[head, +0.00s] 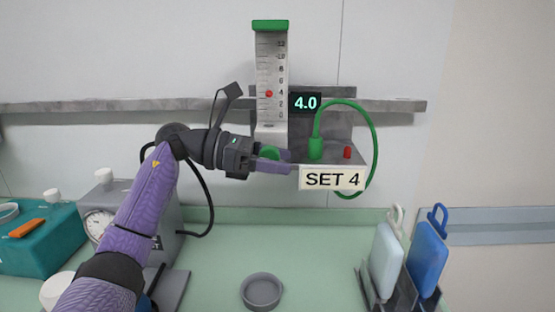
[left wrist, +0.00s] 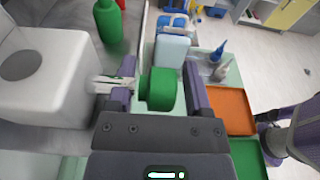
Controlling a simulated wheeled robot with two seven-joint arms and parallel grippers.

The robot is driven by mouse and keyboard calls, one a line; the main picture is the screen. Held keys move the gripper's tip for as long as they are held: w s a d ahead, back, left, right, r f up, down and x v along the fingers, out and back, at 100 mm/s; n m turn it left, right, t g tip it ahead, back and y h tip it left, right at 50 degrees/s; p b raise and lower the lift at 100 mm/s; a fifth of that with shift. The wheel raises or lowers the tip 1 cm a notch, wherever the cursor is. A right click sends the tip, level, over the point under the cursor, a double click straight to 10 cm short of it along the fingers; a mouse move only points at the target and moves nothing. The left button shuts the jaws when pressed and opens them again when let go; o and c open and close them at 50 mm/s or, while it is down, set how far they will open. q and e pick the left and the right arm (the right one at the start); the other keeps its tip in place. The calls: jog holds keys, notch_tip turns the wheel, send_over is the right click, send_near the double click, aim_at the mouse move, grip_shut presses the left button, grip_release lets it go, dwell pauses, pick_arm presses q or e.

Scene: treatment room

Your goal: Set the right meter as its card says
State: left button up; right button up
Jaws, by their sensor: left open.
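The meter (head: 272,75) on the wall rail is a clear scaled column with a green cap, and its red ball sits near the 4 mark. A dark display (head: 305,103) beside it reads 4.0. The card (head: 332,178) below reads SET 4. The green knob (head: 269,153) is at the meter's base. My left gripper (head: 288,161) is at the knob; in the left wrist view the knob (left wrist: 160,89) lies between its open fingers. Contact with the fingers is unclear. My right gripper is not in view.
A green hose (head: 371,140) loops from a green connector (head: 316,148) beside the knob. A grey bowl (head: 262,291) lies on the green counter (head: 215,260). Blue and pale paddles stand in a rack at right. A grey gauge box and teal box stand at left.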

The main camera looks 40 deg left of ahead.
pick_arm(q)
jog(key=v, duration=0.9)
jog(key=shift+s+a, duration=0.25)
jog(key=shift+a, duration=0.05)
jog(key=shift+r, duration=0.1)
dwell(1.6)
